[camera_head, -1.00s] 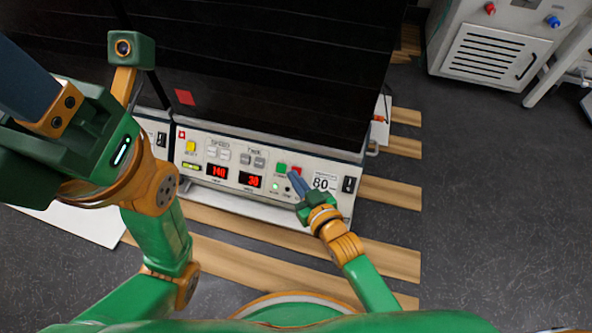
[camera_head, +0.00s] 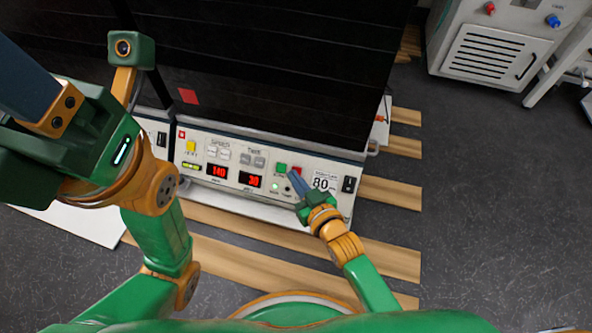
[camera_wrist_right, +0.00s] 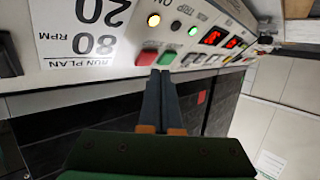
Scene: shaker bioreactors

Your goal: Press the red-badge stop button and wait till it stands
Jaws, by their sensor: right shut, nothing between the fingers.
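The shaker's white control panel (camera_head: 215,170) faces me, with a red badge (camera_head: 188,96) on the black body above it. Its red stop button (camera_head: 297,171) sits beside a green button (camera_head: 281,168). My right gripper (camera_head: 294,178) is shut and empty, its fingertips just in front of the red button. In the right wrist view the closed fingertips (camera_wrist_right: 161,72) are beside the red button (camera_wrist_right: 147,57) and green button (camera_wrist_right: 167,58); I cannot tell whether they touch. The displays read 140 and 30, and a green lamp is lit. My left gripper (camera_head: 25,85) is partly cut off at the left.
A second panel (camera_head: 153,128) adjoins on the left. Wooden slats (camera_head: 300,255) lie below. A white cabinet (camera_head: 487,50) stands at upper right, with clear dark floor before it.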

